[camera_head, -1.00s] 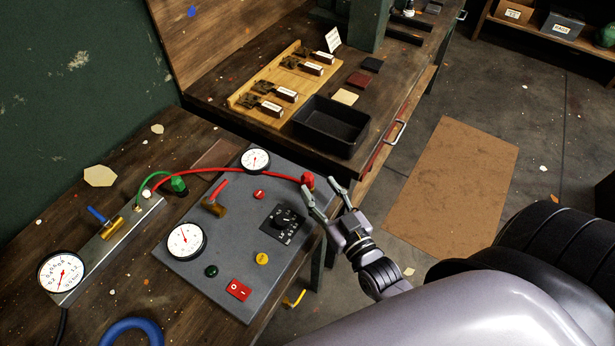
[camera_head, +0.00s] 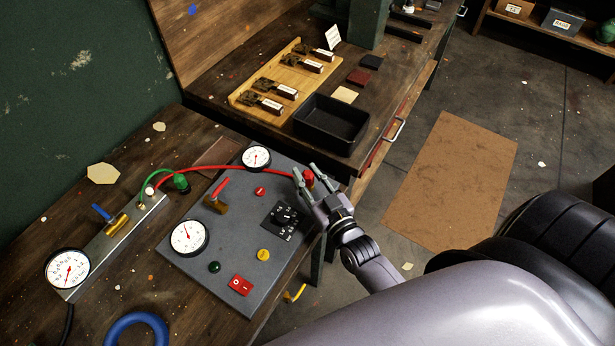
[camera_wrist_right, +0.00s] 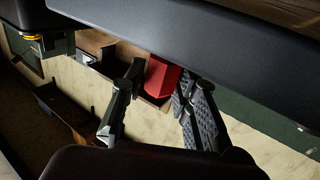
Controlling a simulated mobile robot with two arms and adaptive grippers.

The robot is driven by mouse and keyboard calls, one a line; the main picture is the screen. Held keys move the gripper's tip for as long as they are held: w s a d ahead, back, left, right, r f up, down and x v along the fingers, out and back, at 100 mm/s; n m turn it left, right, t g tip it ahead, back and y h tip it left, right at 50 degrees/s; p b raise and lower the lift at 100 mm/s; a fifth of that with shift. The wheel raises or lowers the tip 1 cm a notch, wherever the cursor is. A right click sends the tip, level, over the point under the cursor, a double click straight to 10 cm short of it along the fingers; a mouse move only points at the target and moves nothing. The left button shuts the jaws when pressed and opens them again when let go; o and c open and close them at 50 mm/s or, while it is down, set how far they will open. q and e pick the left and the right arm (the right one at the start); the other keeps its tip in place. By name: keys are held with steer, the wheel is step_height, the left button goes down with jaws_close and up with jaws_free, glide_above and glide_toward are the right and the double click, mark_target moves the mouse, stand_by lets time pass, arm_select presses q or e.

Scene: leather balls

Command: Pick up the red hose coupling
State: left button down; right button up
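The red hose coupling (camera_head: 309,178) sits at the right end of the red hose (camera_head: 228,170), by the right edge of the grey gauge panel (camera_head: 197,276). My right gripper (camera_head: 305,169) is at the coupling, its two fingers apart on either side of it. In the right wrist view the red coupling (camera_wrist_right: 162,77) shows between the open fingers of the right gripper (camera_wrist_right: 160,84). A gap shows on the left finger's side; the right finger looks very close, and contact cannot be told. The fingers partly hide the coupling in the head view. My left gripper is not in view.
The panel carries gauges (camera_head: 188,238), a black dial (camera_head: 285,215) and a red switch (camera_head: 241,285). A green coupling (camera_head: 181,182) stands at its left. A black tray (camera_head: 331,124) is on the bench behind. Open floor lies to the right.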

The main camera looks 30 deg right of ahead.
mark_target(308, 174)
jaws_close()
step_height(308, 174, up, 19)
steer(key=shift+b, duration=0.45)
